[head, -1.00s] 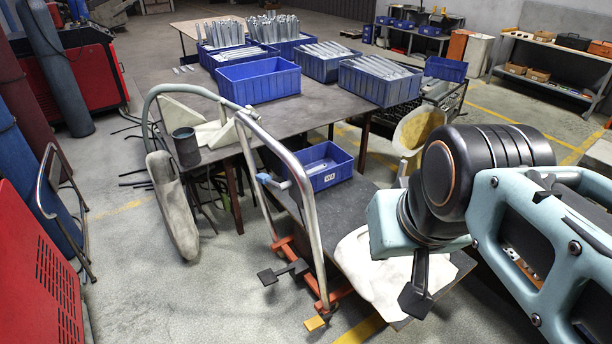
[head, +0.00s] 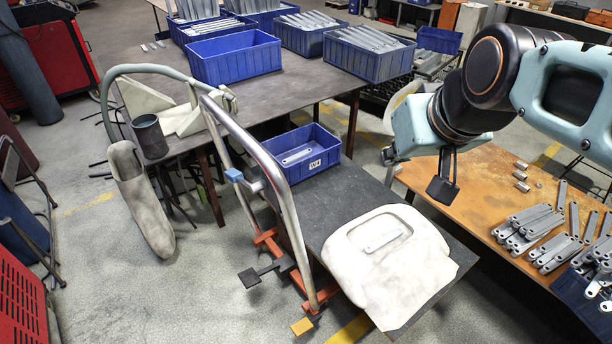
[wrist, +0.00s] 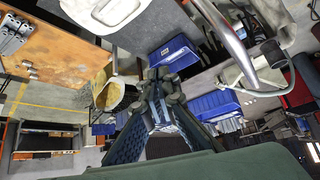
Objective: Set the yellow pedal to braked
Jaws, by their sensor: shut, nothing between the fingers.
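The yellow pedal (head: 302,326) sticks out low, near the floor, at the front end of the cart's orange-red frame (head: 318,298). Its tilt is too small to read. A black pedal (head: 250,278) sits to its left on the same frame. The cart has a bent metal push handle (head: 276,178) and a dark deck (head: 333,212). My gripper (head: 442,190) points down, shut and empty, above and right of the cart deck, well apart from the pedal. In the wrist view my gripper (wrist: 160,88) shows its fingers together; the yellow pedal is not visible there.
A white sack (head: 420,285) and a blue bin (head: 318,167) lie on the deck. An orange-brown bench (head: 480,190) with several metal brackets stands right. A grey table (head: 265,105) with blue bins is behind. Floor left of the pedals is clear.

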